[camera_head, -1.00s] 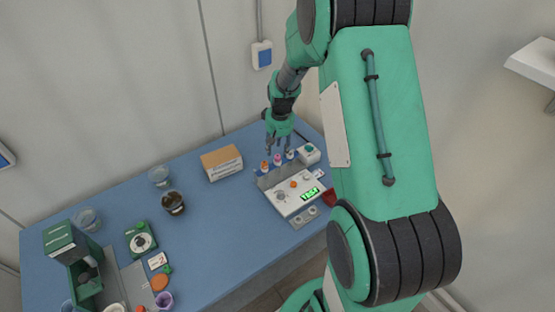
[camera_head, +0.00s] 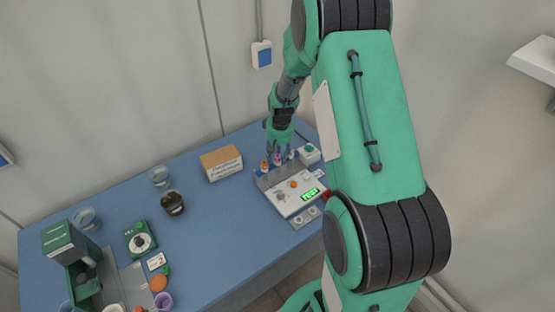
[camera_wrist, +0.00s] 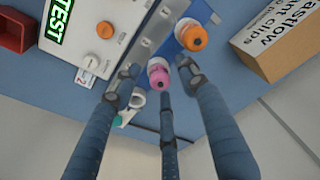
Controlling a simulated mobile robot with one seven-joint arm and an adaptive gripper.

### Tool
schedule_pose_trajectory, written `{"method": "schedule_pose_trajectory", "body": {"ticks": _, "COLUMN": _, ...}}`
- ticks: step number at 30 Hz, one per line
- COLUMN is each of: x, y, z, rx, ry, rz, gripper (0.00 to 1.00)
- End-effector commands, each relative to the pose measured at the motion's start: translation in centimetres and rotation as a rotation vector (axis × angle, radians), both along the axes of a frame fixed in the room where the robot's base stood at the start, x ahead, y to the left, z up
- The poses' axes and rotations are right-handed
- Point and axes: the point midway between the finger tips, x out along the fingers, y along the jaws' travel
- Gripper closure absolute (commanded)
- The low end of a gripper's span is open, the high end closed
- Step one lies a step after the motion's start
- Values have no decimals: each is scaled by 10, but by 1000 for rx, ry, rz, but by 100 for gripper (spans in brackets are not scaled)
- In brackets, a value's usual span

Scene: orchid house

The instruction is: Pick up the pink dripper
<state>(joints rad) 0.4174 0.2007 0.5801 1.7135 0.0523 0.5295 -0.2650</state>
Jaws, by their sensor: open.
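The pink dripper (camera_wrist: 158,78) stands in the row behind the white test device (camera_head: 298,191), with an orange dripper (camera_wrist: 191,36) beside it. In the head view the pink dripper (camera_head: 277,159) is small, just below my gripper (camera_head: 279,150). In the wrist view my gripper (camera_wrist: 157,80) is open, its fingers spread around the pink dripper. One finger shows on each side and one comes up from below. I cannot tell whether any finger touches it. A white-topped dripper (camera_head: 290,155) stands to its right in the head view.
A cardboard box (camera_head: 221,162) stands left of the row, close to the fingers in the wrist view. A small white box with a green button (camera_head: 308,153) is to the right. A dark jar (camera_head: 172,203) and a green machine (camera_head: 70,245) stand further left.

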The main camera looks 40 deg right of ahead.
Motion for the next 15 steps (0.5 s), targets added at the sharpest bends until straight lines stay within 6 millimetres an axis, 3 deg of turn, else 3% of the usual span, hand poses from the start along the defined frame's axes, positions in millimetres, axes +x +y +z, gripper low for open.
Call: {"method": "schedule_pose_trajectory", "body": {"ticks": 15, "x": 0, "y": 0, "z": 0, "rx": 0, "ry": 0, "rz": 0, "gripper": 57}}
